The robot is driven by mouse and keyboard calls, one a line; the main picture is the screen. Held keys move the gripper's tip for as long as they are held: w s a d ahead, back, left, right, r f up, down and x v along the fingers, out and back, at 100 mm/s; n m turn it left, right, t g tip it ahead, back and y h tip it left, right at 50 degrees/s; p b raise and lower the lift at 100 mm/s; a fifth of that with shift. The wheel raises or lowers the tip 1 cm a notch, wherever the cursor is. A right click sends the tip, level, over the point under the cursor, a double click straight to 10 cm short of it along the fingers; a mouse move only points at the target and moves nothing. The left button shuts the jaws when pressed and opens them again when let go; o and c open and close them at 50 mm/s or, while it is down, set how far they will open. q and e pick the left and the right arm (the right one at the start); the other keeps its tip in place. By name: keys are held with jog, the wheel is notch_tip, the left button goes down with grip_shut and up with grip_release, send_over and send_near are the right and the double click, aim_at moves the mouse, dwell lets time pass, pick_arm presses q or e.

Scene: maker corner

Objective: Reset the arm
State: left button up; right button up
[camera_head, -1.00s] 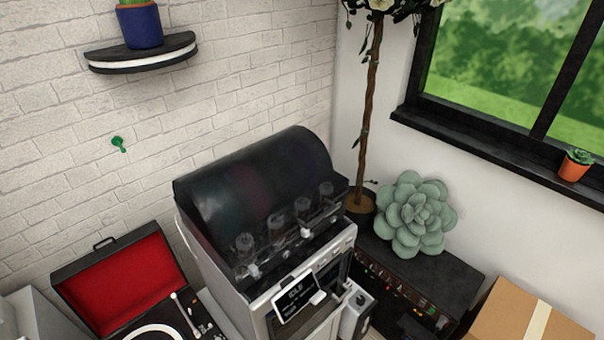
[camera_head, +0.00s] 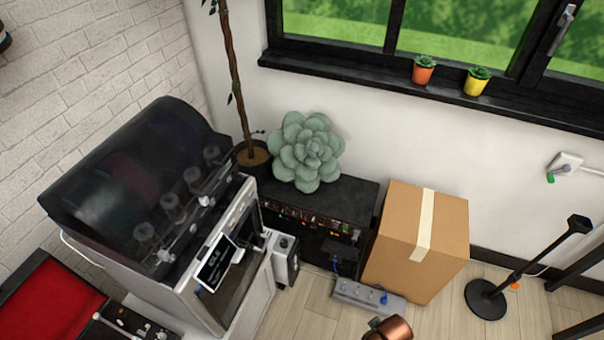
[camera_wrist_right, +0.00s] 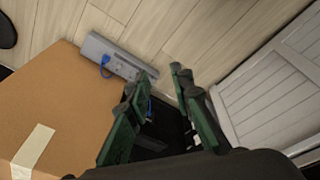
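My right gripper (camera_wrist_right: 160,78) shows in the right wrist view. Its two green-sided fingers are apart, with nothing held between them. It is above the floor, to the right of a cardboard box (camera_wrist_right: 60,105). My left gripper is in neither current view. In the head view, a record player with a red-lined lid (camera_head: 50,305) is at the lower left, partly cut off. Its pale tonearm (camera_head: 122,328) shows at the bottom edge, and the platter is out of frame.
A large machine with a dark hood (camera_head: 140,185) stands at the left. The cardboard box (camera_head: 420,235), a black amplifier (camera_head: 330,195) bearing a succulent (camera_head: 305,152), a grey power strip (camera_head: 365,297) and a round-based stand (camera_head: 488,298) are nearby. Some wooden floor is bare.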

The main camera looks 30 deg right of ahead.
jog(key=s+a+f+p, duration=0.1)
jog(key=s+f+p, duration=0.15)
jog(key=f, duration=0.75)
jog(key=s+f+p, duration=0.1)
jog(key=s+f, duration=0.2)
jog(key=f, duration=0.7)
pick_arm(q)
jog(key=w+r+p, duration=0.3)
jog(key=r+p, duration=0.1)
jog(key=r, duration=0.3)
jog(key=shift+w+r+t, duration=0.2)
jog(key=shift+r+t, duration=0.15)
jog(key=shift+t, duration=0.05)
pick_arm(e)
jog(key=s+f, duration=0.5)
jog(key=s, duration=0.4)
jog(key=s+f+n+g, duration=0.1)
jog(key=s+f, duration=0.5)
jog(key=s, duration=0.3)
jog(key=shift+a+g+y, duration=0.15)
jog(key=shift+g+y, duration=0.15)
pick_arm(q)
jog(key=shift+c, duration=0.5)
